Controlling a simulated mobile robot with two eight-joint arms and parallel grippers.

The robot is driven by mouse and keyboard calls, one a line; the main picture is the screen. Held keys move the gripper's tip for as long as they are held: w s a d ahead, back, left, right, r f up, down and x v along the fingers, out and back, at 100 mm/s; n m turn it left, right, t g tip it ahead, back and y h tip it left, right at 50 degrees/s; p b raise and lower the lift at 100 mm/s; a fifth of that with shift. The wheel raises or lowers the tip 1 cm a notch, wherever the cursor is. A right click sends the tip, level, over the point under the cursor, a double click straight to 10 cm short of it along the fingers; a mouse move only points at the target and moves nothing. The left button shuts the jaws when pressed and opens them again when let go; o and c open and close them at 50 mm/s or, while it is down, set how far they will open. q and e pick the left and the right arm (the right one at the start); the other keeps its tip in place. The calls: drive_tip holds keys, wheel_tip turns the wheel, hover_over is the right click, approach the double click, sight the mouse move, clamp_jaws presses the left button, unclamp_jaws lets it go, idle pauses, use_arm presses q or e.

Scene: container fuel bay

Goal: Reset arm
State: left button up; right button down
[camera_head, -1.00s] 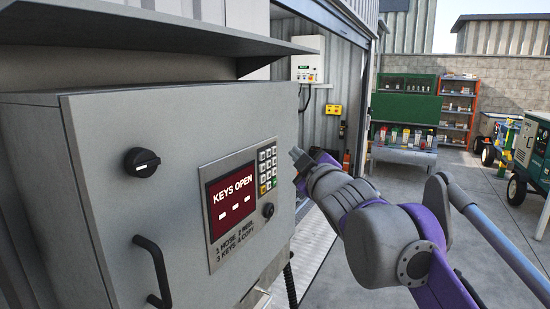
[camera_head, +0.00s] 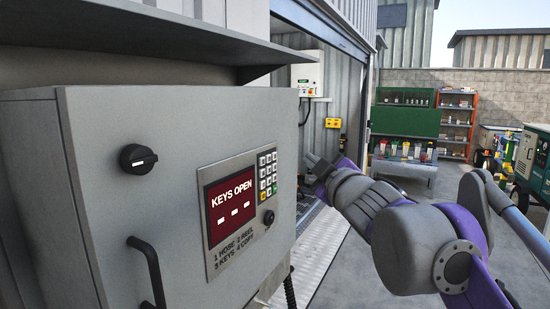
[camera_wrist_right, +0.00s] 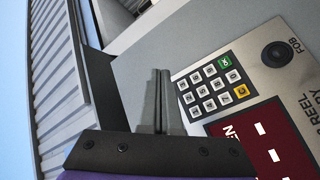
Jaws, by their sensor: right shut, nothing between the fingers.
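My right arm comes in from the lower right in the head view. Its gripper (camera_head: 312,170) is beside the right edge of a grey control cabinet (camera_head: 130,215), at about the keypad's height. In the right wrist view the fingers (camera_wrist_right: 161,98) are together with nothing between them, in front of the cabinet face and near the keypad (camera_wrist_right: 215,85). The cabinet's red display (camera_head: 231,205) reads "KEYS OPEN" above three dashes. The keypad also shows in the head view (camera_head: 267,175). My left gripper is not in view.
The cabinet has a black rotary knob (camera_head: 138,159), a black handle (camera_head: 150,270) and a round fob reader (camera_wrist_right: 278,54). A grey ledge (camera_head: 150,30) overhangs it. Behind stand a green bench unit (camera_head: 405,120), an orange shelf (camera_head: 457,125) and a green machine (camera_head: 530,155). Paved floor lies between.

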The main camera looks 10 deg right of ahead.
drive_tip(key=s+d+b, duration=0.2)
drive_tip(key=s+d, duration=0.2)
drive_tip(key=d, duration=0.1)
drive_tip(key=shift+d, duration=0.2)
drive_tip(key=s+d+f+m+g+h, duration=0.1)
drive_tip(key=s+f+m+g+h, duration=0.15)
drive_tip(key=f, duration=0.55)
drive_tip(key=s+d+f+m+g+h+p, duration=0.15)
drive_tip(key=f+m, duration=0.25)
drive_tip(key=f, duration=0.5)
drive_tip(key=s+d+f+m+g+h, duration=0.1)
drive_tip(key=s+f+m+h, duration=0.15)
drive_tip(key=f, duration=0.55)
drive_tip(key=s+a+f+m+g+y, duration=0.1)
drive_tip(key=s+a+f+g, duration=0.3)
drive_tip(key=s+f, duration=0.6)
drive_tip(key=s+a+f+m+g+y, duration=0.1)
drive_tip(key=s+a+f+g+y, duration=0.2)
drive_tip(key=s+f, duration=0.7)
wheel_tip(320, 180, down, 8)
drive_tip(key=shift+s+a+g+p, duration=0.3)
drive_tip(key=shift+s+a+g, duration=0.05)
drive_tip(key=shift+a+g, duration=0.3)
